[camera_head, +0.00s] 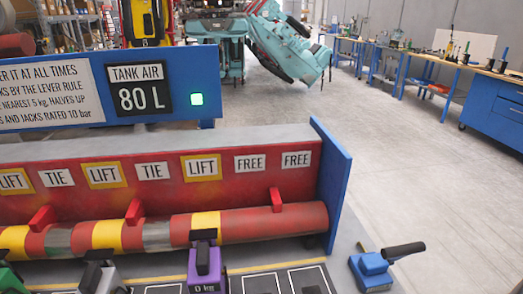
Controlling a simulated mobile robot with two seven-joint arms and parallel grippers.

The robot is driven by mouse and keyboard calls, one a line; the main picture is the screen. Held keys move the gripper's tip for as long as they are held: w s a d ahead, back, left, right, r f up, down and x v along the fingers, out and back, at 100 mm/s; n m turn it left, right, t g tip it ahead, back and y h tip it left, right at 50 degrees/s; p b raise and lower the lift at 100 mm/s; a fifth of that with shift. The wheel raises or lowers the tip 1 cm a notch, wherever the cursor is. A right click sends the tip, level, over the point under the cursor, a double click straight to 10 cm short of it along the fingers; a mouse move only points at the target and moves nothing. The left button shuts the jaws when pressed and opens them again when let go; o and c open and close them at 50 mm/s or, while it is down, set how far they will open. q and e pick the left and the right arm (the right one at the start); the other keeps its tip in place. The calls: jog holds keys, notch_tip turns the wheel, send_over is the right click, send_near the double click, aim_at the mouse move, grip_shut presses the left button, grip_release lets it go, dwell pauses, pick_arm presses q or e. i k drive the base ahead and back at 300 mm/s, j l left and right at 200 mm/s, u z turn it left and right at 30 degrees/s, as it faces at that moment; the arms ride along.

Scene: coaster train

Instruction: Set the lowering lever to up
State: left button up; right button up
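A blue lever unit (372,271) sits at the lower right on the floor or deck edge, just past the blue end plate; it appears to be the lowering lever, but no label on it shows. Its black handle (403,251) sticks out to the right and tilts slightly up; I cannot tell which setting this is. Neither of my grippers is in view.
A red tube (262,223) runs along a red panel with LIFT, TIE and FREE signs. A blue end plate (337,185) closes it. A purple jack (206,268) reading 0 kg stands in front. A TANK AIR sign (139,88) reads 80 L. Grey floor is clear to the right.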

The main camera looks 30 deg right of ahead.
aim_at(393, 254)
jog(key=z, duration=2.2)
jog(key=l, duration=0.15)
